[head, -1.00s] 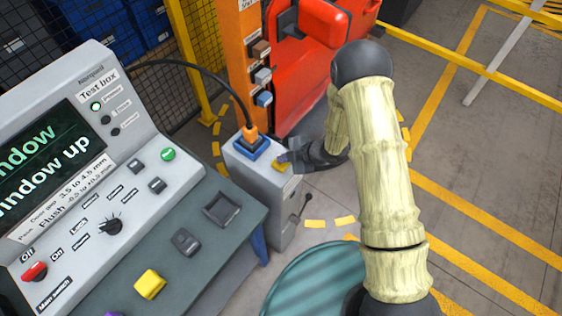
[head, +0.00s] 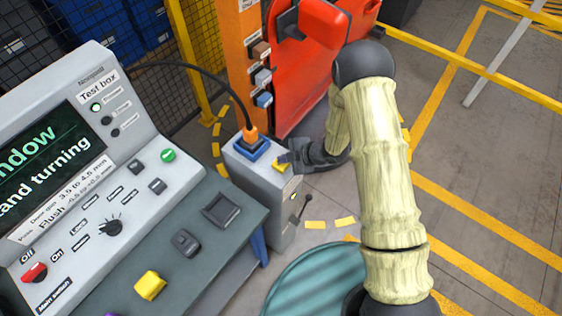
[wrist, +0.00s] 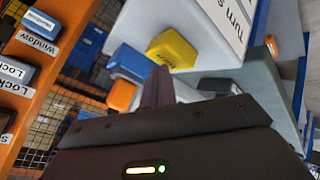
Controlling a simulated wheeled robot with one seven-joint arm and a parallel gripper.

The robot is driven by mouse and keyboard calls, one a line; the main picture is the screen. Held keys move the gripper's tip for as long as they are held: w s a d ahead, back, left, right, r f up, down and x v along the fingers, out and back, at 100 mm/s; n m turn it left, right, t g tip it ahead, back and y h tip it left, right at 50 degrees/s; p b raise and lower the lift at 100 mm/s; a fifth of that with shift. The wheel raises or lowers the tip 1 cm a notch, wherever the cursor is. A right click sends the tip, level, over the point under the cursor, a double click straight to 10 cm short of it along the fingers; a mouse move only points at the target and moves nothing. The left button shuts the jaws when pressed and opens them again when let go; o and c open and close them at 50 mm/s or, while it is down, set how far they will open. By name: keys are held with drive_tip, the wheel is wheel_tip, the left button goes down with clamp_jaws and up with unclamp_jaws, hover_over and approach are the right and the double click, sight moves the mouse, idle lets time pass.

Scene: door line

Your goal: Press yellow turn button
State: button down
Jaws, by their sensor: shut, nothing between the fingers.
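The yellow turn button (head: 279,167) sits on top of a grey pedestal (head: 258,178), beside a blue socket with an orange plug. In the wrist view the yellow button (wrist: 172,50) is just beyond my fingertips, on a pale box whose label shows "Turn". My gripper (head: 288,159) is shut and empty. Its tips (wrist: 157,72) are right at the button and seem to touch its edge; the exact contact is hard to tell. The test box screen (head: 40,155) reads "...ndow" and "...and turning".
A yellow block (head: 150,285) lies on the console desk (head: 205,245). The orange post (head: 240,70) with several buttons and the red door (head: 310,75) stand behind the pedestal. A black cable arches to the orange plug (head: 250,133). Open floor lies to the right.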

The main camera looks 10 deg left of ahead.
drive_tip(key=shift+r, duration=0.55)
